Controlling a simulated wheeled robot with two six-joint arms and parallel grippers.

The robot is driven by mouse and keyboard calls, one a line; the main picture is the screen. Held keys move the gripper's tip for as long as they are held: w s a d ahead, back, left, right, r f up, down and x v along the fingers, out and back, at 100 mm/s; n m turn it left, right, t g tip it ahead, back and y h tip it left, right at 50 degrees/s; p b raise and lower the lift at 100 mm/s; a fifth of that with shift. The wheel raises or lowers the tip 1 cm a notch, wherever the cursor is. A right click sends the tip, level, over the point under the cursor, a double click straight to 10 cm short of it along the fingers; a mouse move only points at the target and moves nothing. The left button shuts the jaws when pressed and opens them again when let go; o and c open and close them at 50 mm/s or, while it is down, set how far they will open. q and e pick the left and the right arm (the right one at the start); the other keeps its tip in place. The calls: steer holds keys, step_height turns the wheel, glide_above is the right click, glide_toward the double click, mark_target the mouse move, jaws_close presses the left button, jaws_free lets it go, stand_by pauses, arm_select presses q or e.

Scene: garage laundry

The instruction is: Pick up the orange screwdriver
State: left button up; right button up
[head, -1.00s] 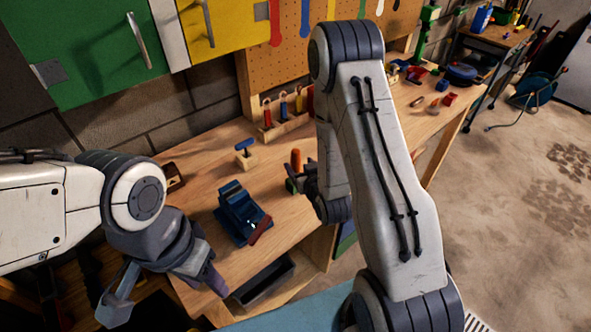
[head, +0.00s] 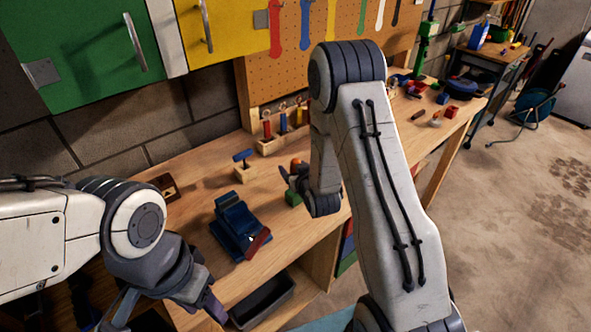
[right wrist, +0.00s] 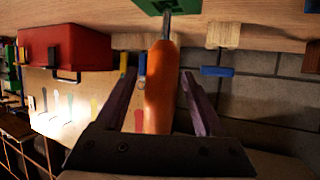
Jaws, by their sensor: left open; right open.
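The orange screwdriver (right wrist: 160,85) stands with its thin shaft in a green block (right wrist: 165,6), seen in the right wrist view. In the head view only a bit of its orange handle (head: 296,162) shows above the green block (head: 293,198), partly hidden by my right gripper. My right gripper (right wrist: 158,74) is open, with a dark finger on each side of the handle and visible gaps; it also shows in the head view (head: 288,176). My left gripper (head: 165,311) is open and empty at the lower left, in front of the bench, partly cut off by the frame.
A blue vise (head: 238,228) sits on the wooden bench (head: 185,205) left of the green block. A wooden block with a blue-handled tool (head: 243,166) and a tool rack (head: 285,137) stand behind. A red toolbox (right wrist: 65,48) shows in the right wrist view.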

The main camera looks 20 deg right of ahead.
arm_select(q)
steer(key=shift+r, duration=0.15)
arm_select(e)
steer(key=shift+w+f, duration=0.2)
steer(key=shift+w, duration=0.2)
jaws_close()
arm_select(q)
steer(key=shift+r, duration=0.1)
arm_select(e)
steer(key=shift+r, duration=0.15)
